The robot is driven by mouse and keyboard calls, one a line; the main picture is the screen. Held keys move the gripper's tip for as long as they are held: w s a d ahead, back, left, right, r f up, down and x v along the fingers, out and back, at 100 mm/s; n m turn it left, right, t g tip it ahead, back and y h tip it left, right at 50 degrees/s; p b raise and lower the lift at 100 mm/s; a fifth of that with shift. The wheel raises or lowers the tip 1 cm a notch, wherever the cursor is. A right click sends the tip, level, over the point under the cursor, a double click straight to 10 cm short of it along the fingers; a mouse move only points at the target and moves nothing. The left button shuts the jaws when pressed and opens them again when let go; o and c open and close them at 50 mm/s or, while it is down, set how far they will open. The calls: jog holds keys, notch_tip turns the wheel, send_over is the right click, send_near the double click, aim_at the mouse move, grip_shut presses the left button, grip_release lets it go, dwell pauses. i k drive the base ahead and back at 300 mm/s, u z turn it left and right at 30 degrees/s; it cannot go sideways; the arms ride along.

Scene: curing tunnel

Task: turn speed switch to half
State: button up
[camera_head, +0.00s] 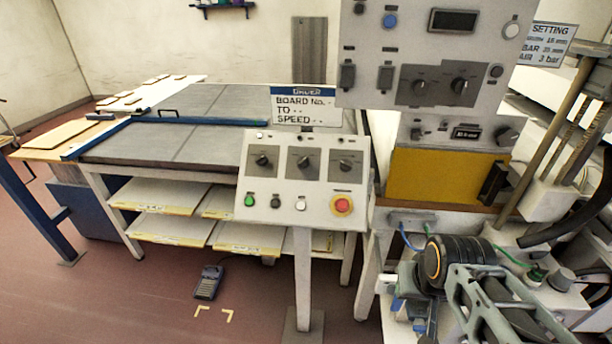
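A white control box (286,207) stands on a post in front of the grey table. Its upper row has three dark rotary switches: a left switch (262,160), a middle switch (303,161) and a right switch (345,164). Their labels are too small to read, so I cannot tell which is the speed switch or its setting. Below them are a green button (249,200), a black button (275,201), a white button (300,204) and a red button on yellow (342,205). I can make out no gripper fingers in this view.
An order sign (304,103) reads BOARD No., TO and SPEED, with dashes. A taller panel (433,62) with more knobs stands behind, right. A yellow panel (440,178) and machinery crowd the right.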

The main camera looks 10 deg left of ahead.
aim_at(261, 159)
jog(key=u, duration=0.35)
jog(key=k, duration=0.45)
jog(key=u, duration=0.9)
jog(key=k, duration=0.8)
jog(key=u, duration=1.1)
jog(key=i, duration=2.8)
jog(key=z, duration=1.7)
jog(key=i, duration=0.95)
jog(key=z, duration=1)
